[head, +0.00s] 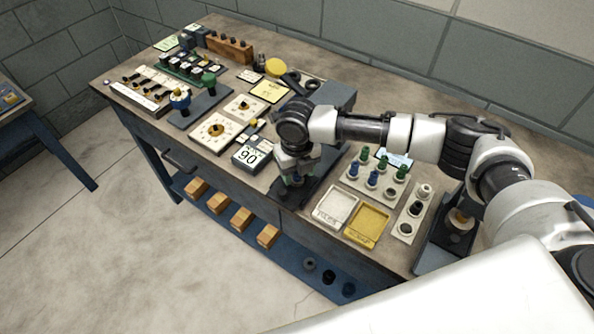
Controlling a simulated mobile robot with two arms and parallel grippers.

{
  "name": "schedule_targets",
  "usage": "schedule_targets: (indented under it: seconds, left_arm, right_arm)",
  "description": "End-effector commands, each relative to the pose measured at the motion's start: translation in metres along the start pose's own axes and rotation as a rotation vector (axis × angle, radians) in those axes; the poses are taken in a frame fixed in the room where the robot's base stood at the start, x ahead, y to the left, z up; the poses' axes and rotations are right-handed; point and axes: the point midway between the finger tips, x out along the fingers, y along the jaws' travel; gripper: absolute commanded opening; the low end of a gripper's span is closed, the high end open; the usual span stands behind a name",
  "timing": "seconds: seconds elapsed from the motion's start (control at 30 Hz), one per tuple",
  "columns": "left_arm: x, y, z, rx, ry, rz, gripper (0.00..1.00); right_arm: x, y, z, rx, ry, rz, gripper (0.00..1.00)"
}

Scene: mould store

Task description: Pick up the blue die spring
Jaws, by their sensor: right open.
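A pale rack (376,200) stands on the right part of the bench and holds small upright coloured pieces. Two of these are blue, a left blue die spring (353,170) and one to its right (372,179), in the front row. Green pieces (383,163) stand in the row behind. My right gripper (292,192) points down over the bench, left of the rack and apart from the blue pieces. It is open, and nothing shows between its fingers. My left gripper is out of view.
A white tray (318,215) and a yellow tray (350,236) lie in front of the rack. A strip with round pieces (405,229) is to their right. A display reading 90 (250,154) and dial panels (215,131) lie left of my gripper. Wooden blocks (241,220) sit on the lower shelf.

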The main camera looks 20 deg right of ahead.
Motion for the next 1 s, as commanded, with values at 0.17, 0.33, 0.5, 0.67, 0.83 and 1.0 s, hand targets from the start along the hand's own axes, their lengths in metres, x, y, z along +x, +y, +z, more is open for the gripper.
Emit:
schedule_targets:
  seconds: [0.17,0.33,0.5,0.67,0.83,1.0]
  left_arm:
    - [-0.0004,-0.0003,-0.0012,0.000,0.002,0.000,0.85]
    - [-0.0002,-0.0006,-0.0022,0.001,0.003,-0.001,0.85]
    - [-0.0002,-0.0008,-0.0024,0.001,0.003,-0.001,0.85]
    - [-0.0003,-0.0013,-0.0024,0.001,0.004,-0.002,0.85]
    - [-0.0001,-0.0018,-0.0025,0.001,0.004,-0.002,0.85]
    - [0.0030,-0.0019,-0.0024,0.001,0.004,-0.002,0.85]
  right_arm:
    - [0.0040,0.0000,0.0000,0.000,-0.001,0.000,0.51]
    - [0.0037,0.0001,0.0001,0.000,-0.001,0.000,0.41]
    - [0.0035,0.0001,0.0001,0.000,-0.001,0.000,0.14]
    - [0.0032,0.0001,0.0002,0.000,-0.001,0.000,0.00]
    - [0.0029,0.0001,0.0003,0.000,-0.002,0.000,0.00]
    - [-0.0046,0.0003,0.0009,-0.001,-0.004,0.001,0.00]
